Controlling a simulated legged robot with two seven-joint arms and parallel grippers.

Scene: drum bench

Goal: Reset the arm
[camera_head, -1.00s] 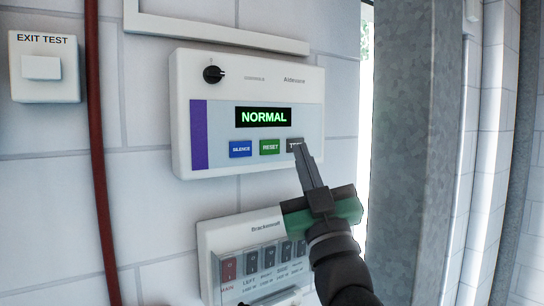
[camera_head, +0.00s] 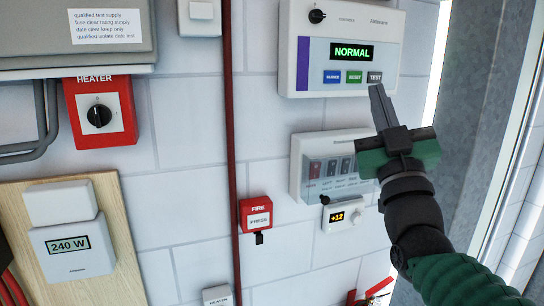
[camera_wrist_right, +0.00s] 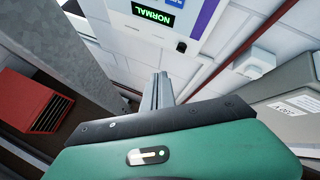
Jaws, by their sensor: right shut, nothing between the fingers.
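My right arm comes in from the lower right of the head view. Its gripper (camera_head: 378,92) is shut and empty, with narrow fingers pointing up. In the head view the fingertips appear just below the TEST button (camera_head: 374,77) of the white alarm panel (camera_head: 321,52); contact is not apparent. The panel display (camera_head: 351,52) reads NORMAL in green. In the right wrist view the shut fingers (camera_wrist_right: 162,80) stand out in front of the wall, below the panel (camera_wrist_right: 193,22). My left gripper is not in view.
A breaker box (camera_head: 298,165) sits behind and left of my right gripper. Below are a +12 display unit (camera_head: 336,218) and a red fire call point (camera_head: 258,214). A red heater switch (camera_head: 120,105) is at left. A grey metal post (camera_head: 470,130) stands right.

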